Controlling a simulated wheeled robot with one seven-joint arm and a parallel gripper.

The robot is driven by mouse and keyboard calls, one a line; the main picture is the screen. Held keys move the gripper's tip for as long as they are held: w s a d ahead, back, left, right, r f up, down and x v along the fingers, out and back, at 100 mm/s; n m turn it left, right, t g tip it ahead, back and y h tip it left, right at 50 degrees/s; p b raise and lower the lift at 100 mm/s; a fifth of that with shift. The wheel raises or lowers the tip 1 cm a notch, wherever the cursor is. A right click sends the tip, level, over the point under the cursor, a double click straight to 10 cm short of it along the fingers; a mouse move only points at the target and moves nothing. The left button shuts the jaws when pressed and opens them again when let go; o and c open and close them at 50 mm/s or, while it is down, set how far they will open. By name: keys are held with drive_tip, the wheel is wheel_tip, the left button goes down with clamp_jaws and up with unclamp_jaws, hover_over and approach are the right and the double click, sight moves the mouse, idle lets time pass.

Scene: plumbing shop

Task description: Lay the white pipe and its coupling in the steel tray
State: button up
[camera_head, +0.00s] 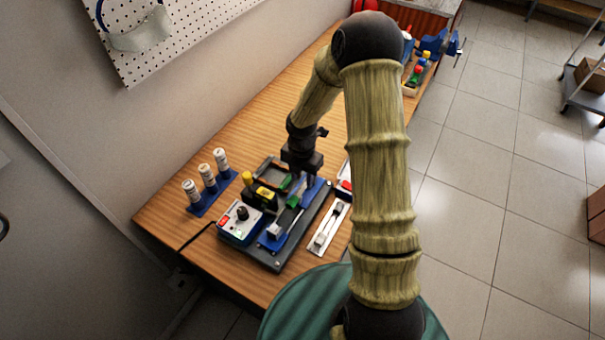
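My gripper (309,180) points down over the far end of a dark fixture board (262,256) on the wooden bench. Its fingertips are small and dark, close to a blue block, and I cannot tell whether they hold anything. A thin whitish pipe (288,240) seems to lie lengthwise on the board's near part, among blue holders. I cannot make out the coupling with certainty. A narrow pale tray (317,248), likely the steel tray, lies on the bench just right of the board, with small greyish shapes in it.
A white control box (240,222) with a dark knob and a yellow-black device (262,195) sit left of the board. Several white bottles (207,176) stand in a blue rack further left. A blue vise (432,45) is at the far end.

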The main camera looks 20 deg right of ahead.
sight(302, 187)
drive_tip(key=shift+f+b, duration=2.2)
drive_tip(key=shift+f, duration=0.35)
drive_tip(key=shift+c, duration=0.5)
drive_tip(key=c, duration=0.6)
drive_tip(key=shift+r, duration=0.15)
drive_tip(key=shift+r+p, duration=3.55)
drive_tip(key=shift+r, duration=0.1)
drive_tip(key=shift+r, duration=0.1)
